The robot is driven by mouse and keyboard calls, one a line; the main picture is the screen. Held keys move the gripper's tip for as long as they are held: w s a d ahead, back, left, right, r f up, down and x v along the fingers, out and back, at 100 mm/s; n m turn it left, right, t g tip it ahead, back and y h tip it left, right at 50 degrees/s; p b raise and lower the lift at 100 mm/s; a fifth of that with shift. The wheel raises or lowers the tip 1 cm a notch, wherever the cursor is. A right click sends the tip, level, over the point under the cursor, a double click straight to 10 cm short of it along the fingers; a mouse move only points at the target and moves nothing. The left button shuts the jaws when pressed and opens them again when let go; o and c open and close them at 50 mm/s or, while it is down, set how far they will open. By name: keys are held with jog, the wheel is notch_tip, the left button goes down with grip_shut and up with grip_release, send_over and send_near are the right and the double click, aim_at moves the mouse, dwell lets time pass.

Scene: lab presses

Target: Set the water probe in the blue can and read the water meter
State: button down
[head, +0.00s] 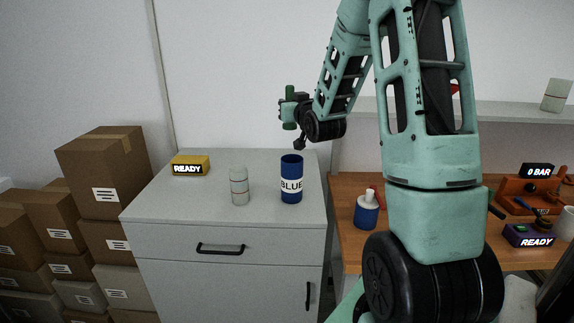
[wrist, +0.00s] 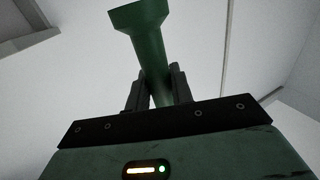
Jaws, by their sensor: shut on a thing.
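The blue can (head: 291,170), labelled BLUE, stands upright on the grey cabinet, its dark open top facing up. My gripper (head: 291,108) is shut on a green rod (head: 289,124) with one wider end, and holds it above the can, clear of it. In the wrist view the green rod (wrist: 150,48) is between the two dark jaws, wide end away from the palm. I cannot tell for sure that this rod is the water probe. A yellow box (head: 190,165) reading READY sits at the cabinet's back left. A purple box (head: 529,235) on the wooden table also reads READY.
A pale ringed can (head: 239,186) stands left of the blue can on the cabinet (head: 175,210). A blue-and-white bottle (head: 366,210) and an orange device (head: 530,195) showing 0 BAR are on the wooden table (head: 345,184). Cardboard boxes (head: 105,165) are stacked at left.

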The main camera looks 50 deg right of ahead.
jog(key=f, duration=0.1)
jog(key=f+p, duration=0.1)
jog(key=f, duration=0.2)
jog(key=shift+s+d+f, duration=0.3)
jog(key=shift+f, duration=0.05)
jog(key=shift+f+p, duration=0.95)
jog(key=shift+f, duration=1.6)
jog(key=shift+f+b, duration=0.25)
jog(key=shift+b, duration=0.1)
jog(key=c, duration=1.2)
grip_release()
jog(key=shift+c, duration=0.2)
jog(key=shift+r, duration=0.1)
jog(key=shift+r, duration=0.1)
jog(key=shift+a+p, duration=0.1)
jog(key=shift+p, duration=0.25)
